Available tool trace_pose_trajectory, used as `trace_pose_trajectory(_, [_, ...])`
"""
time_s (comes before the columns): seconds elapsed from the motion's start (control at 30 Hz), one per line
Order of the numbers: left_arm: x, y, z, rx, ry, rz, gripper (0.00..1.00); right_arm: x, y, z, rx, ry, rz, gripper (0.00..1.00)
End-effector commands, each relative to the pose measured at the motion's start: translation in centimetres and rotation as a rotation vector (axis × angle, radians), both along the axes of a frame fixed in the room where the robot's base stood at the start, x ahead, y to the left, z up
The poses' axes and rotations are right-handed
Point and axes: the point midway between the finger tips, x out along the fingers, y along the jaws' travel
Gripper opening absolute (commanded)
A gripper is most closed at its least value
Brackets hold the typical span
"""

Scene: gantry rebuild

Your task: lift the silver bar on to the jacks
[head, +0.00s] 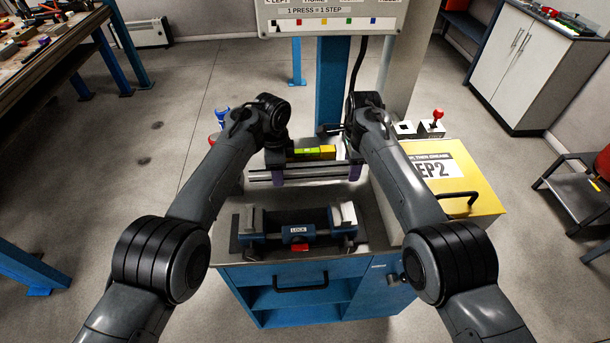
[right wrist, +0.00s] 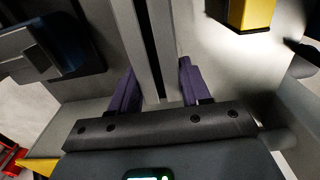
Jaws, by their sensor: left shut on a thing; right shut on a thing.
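The silver bar (head: 312,173) lies crosswise beyond the jacks in the head view. It is long, with a dark slot. My left gripper (head: 277,174) is shut on its left part and my right gripper (head: 354,170) on its right end; the arms partly hide both grips. In the right wrist view, the bar (right wrist: 142,45) runs between the purple fingers of my right gripper (right wrist: 157,88). The jacks (head: 298,230) are a blue unit marked LOCK with light grey blocks at both ends, nearer than the bar. I cannot tell if the bar touches the bench.
A yellow-green block (head: 315,153) sits just behind the bar. A red tab (head: 299,247) is at the front of the jacks. A yellow panel (head: 458,178) with a handle and a red-knobbed lever (head: 436,118) stand to the right. A blue post (head: 332,85) rises behind.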

Motion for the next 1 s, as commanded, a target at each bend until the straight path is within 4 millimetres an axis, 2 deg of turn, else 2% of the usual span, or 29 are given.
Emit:
trace_pose_trajectory(0.03, [0.0,0.0,0.9,0.0,-0.001,-0.001,0.0,0.0,0.0,0.9,0.0,-0.001,0.0,0.0])
trace_pose_trajectory(0.13, [0.0,0.0,1.3,0.0,-0.001,-0.001,0.0,0.0,0.0,1.3,0.0,-0.001,0.0,0.0])
trace_pose_trajectory(0.77, [0.0,0.0,1.4,0.0,-0.001,-0.001,0.0,0.0,0.0,1.4,0.0,-0.001,0.0,0.0])
trace_pose_trajectory(1.0, [0.0,0.0,2.3,0.0,-0.001,-0.001,0.0,0.0,0.0,2.3,0.0,-0.001,0.0,0.0])
